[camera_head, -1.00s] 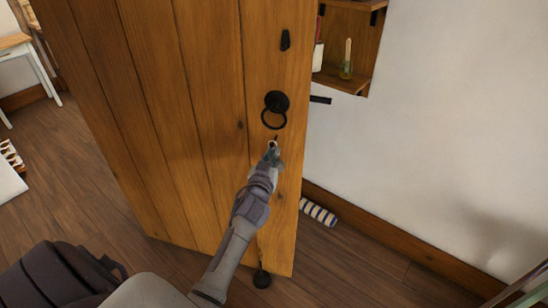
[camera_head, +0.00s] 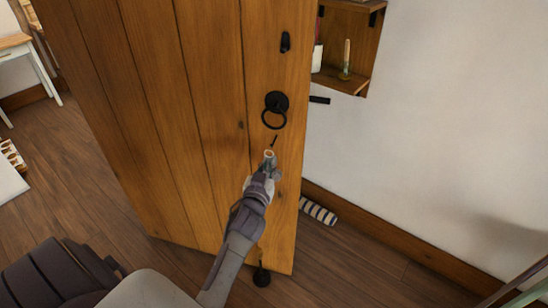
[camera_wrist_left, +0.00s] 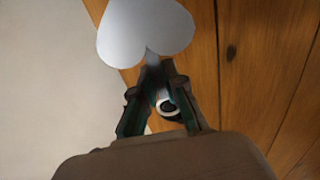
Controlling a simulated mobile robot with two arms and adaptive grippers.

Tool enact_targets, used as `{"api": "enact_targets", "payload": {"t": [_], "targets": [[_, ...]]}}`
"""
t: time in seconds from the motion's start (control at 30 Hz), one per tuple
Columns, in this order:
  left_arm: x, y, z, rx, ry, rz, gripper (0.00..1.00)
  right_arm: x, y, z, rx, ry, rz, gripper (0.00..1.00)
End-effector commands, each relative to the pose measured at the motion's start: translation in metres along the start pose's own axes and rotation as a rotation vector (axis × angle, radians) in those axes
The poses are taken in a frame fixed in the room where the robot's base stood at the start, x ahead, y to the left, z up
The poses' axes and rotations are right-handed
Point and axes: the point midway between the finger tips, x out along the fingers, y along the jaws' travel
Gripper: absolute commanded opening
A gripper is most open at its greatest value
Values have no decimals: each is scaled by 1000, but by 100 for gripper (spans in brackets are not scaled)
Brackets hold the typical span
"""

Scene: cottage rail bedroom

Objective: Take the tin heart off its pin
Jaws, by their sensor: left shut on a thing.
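The tin heart (camera_wrist_left: 146,27) is a pale, flat heart in the left wrist view, just beyond my left gripper's fingertips. My left gripper (camera_wrist_left: 154,70) is shut on its narrow neck. A small pale ring (camera_wrist_left: 166,106) shows between the fingers. In the head view my left gripper (camera_head: 269,164) is in front of the door, below the dark ring handle. The ring shows at its tip, but the heart's body is hard to make out there. The dark pin (camera_head: 274,141) stands bare on the door just above, and the ring looks apart from it. My right gripper is out of view.
The wooden door (camera_head: 205,120) carries a black ring handle (camera_head: 274,121) and a black hook (camera_head: 285,42). A striped roll (camera_head: 318,211) lies by the wall.

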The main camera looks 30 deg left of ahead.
Motion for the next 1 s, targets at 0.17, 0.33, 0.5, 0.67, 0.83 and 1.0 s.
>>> {"api": "enact_targets", "payload": {"t": [0.17,0.33,0.5,0.67,0.83,1.0], "targets": [[-8,0,0,0,0,1,0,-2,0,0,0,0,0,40],[-15,0,0,-1,-1,1,0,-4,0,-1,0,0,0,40],[-21,0,0,-1,0,0,0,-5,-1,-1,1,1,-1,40],[-28,0,0,0,-1,0,0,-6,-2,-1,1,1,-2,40],[-34,0,0,0,-1,0,0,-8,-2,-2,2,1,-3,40],[-41,0,0,0,0,0,0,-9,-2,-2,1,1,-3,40]]}}
